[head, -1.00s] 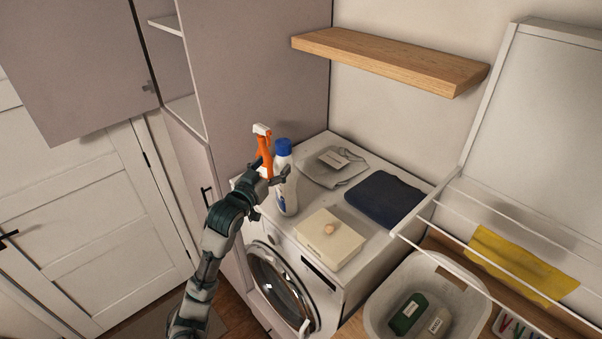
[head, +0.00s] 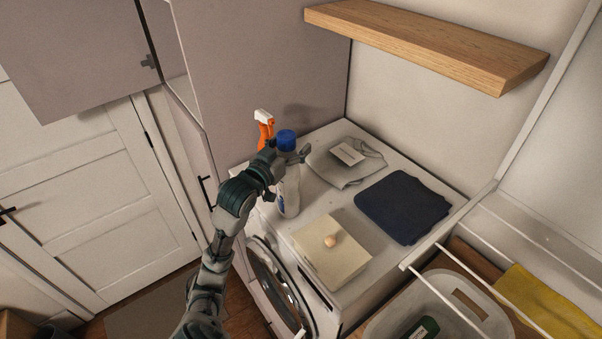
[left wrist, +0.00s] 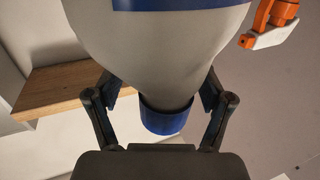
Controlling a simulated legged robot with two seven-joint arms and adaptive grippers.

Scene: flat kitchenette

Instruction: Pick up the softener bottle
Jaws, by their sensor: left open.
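In the left wrist view the bottle (left wrist: 165,50) appears cap-down, between the two open fingers of the left gripper (left wrist: 160,92). I cannot tell whether either finger touches it. My right gripper is not in view.
An orange spray bottle (head: 265,129) stands close behind the softener bottle. Grey cloth (head: 346,160), dark blue folded cloth (head: 403,207) and a cream box (head: 331,252) lie on the machine. A wooden shelf (head: 430,42) hangs above; a basket (head: 440,304) is at lower right.

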